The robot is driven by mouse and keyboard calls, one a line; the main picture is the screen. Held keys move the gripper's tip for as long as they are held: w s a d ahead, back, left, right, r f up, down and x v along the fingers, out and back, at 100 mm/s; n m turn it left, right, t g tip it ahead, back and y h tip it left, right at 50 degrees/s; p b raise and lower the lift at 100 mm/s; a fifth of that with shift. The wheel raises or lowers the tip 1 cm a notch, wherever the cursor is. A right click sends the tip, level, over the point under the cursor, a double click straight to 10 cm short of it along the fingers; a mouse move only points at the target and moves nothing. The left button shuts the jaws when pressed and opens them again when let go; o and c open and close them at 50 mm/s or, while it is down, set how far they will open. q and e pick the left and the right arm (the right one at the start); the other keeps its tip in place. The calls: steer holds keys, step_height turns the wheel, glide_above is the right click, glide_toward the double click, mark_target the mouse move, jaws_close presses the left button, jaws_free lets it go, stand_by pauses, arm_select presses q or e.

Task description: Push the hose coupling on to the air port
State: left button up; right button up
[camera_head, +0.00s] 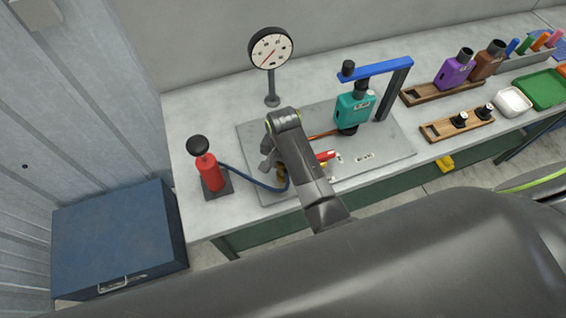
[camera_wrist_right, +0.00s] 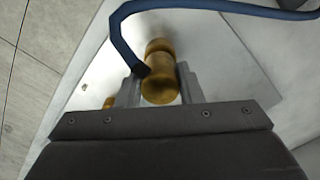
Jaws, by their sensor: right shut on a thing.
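The brass hose coupling (camera_wrist_right: 160,82) sits between the two fingers of my right gripper (camera_wrist_right: 160,90), which is shut on it. The blue hose (camera_wrist_right: 122,35) runs from the coupling's side. In the head view the brass coupling (camera_head: 281,172) shows partly behind my right gripper (camera_head: 270,160), over the grey plate; the blue hose (camera_head: 255,182) runs left to the red hand pump (camera_head: 210,172). I cannot make out the air port for sure; my wrist hides part of the plate. A small brass piece (camera_wrist_right: 108,103) shows left of the fingers. My left gripper is not in view.
A red-handled valve (camera_head: 326,156) is right of my wrist. A dial gauge (camera_head: 271,48) stands behind. Wooden racks (camera_head: 435,133) are at right.

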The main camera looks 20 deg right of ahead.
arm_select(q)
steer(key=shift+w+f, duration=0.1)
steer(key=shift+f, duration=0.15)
arm_select(e)
steer(key=shift+f, duration=0.6)
stand_by(0.3)
steer(key=o, duration=1)
